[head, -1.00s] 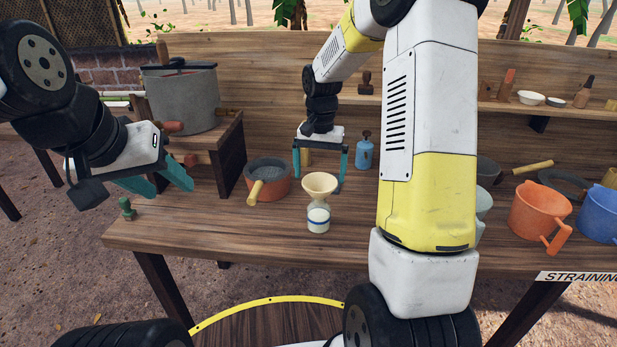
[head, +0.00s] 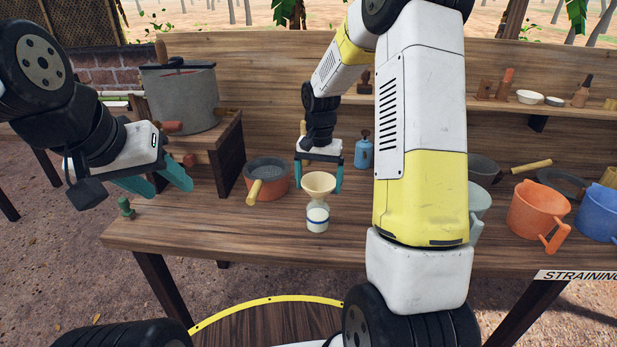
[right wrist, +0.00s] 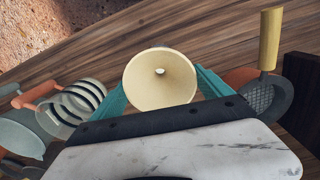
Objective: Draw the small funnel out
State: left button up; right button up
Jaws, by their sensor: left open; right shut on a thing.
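The funnel's spout is hidden. My left gripper (head: 165,184) is open and empty above the left end of the bench.
A terracotta pot with a grey strainer (head: 266,178) stands left of the bottle. A blue bottle (head: 363,150) is behind. An orange jug (head: 537,210) and blue jug (head: 598,210) stand at the right. The bench front (head: 240,235) is clear.

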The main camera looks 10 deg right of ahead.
jog(key=c, duration=0.9)
jog(key=shift+c, duration=0.2)
jog(key=shift+r, duration=0.75)
jog(key=shift+r, duration=2.75)
